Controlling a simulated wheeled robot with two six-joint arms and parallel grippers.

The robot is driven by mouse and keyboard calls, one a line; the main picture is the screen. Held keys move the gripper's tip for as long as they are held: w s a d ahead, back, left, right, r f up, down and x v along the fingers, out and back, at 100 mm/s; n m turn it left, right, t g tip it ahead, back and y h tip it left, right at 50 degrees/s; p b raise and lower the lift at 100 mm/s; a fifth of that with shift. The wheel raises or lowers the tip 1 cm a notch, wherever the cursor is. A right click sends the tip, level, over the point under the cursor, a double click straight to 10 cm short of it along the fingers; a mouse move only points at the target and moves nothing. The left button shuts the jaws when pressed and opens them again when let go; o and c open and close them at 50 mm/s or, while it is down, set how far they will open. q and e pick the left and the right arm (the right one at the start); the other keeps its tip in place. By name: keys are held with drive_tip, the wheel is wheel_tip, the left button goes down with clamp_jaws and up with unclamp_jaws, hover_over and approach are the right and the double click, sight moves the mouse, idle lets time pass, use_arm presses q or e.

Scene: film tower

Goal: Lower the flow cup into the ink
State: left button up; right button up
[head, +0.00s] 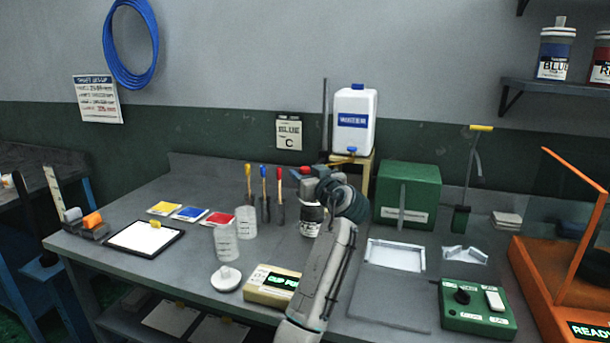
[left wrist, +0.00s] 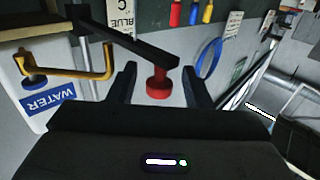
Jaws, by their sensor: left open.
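A red knob (head: 305,170) sits on a black bar (left wrist: 128,40) above the ink can (head: 311,222), which has a dark and white label. In the left wrist view the red knob (left wrist: 158,83) lies between the two dark fingers. My left gripper (head: 318,184) is open around or just short of the knob; I cannot tell whether it touches. The flow cup cannot be made out clearly; my gripper and arm hide part of this spot. My right gripper is not in view.
A white water tank (head: 355,122) with a tap stands behind my gripper. A box with a lit display (head: 275,286) and clear cups (head: 226,242) are in front and left. A green box (head: 408,193) and a white tray (head: 395,255) are at right. A tall pole (head: 325,115) rises behind.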

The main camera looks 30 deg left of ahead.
use_arm(q)
drive_tip(key=b+v, duration=0.1)
drive_tip(key=v, duration=0.9)
drive_tip(key=shift+b, duration=0.35)
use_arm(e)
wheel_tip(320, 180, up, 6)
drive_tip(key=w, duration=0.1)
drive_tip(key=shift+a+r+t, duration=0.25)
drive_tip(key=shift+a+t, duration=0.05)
use_arm(q)
drive_tip(key=shift+s, duration=0.1)
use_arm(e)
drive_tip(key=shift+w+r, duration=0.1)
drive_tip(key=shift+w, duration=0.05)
